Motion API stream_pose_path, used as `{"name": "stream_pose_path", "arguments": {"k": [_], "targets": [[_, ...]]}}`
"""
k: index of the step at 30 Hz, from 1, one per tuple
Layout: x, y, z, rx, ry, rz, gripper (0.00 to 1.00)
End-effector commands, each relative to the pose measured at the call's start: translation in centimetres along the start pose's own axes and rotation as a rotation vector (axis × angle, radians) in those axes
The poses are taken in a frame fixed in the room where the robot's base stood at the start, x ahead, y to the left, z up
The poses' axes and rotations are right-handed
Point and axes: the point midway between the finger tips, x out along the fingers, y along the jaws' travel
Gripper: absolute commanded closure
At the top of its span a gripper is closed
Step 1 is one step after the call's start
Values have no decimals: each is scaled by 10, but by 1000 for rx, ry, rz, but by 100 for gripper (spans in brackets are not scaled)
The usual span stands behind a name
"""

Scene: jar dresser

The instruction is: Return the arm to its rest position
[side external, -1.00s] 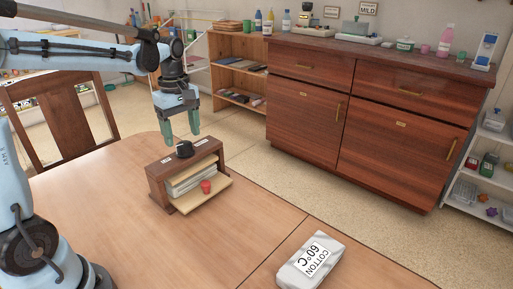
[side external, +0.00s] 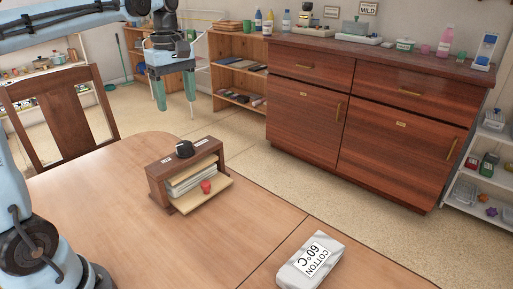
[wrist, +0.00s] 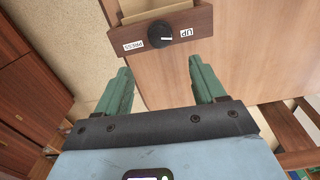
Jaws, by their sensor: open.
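My gripper (side external: 176,107) has two green fingers, pointing down. The press has a black knob (side external: 184,149) on top, which also shows in the wrist view (wrist: 161,33) between labels reading "PRESS" and "UP". Pale layered sheets (side external: 190,180) are inside the press, and a small red object (side external: 206,187) is on its front board.
The wooden table (side external: 120,225) is mostly bare. A wooden chair (side external: 62,115) stands behind the table at left. A dark red-brown dresser (side external: 370,110) with items on top stands at the back right.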

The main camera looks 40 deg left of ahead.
Motion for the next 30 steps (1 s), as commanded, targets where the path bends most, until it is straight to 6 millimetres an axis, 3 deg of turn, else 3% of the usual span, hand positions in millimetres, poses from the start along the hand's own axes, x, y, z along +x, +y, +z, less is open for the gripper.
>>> {"name": "stream_pose_path", "arguments": {"k": [4,8,21,30], "targets": [[1,-1,3,26,4,10,31],[7,-6,19,168,28,61,31],[68,-48,104,1072,298,363,31],[103,-68,131,1435,477,464,31]]}}
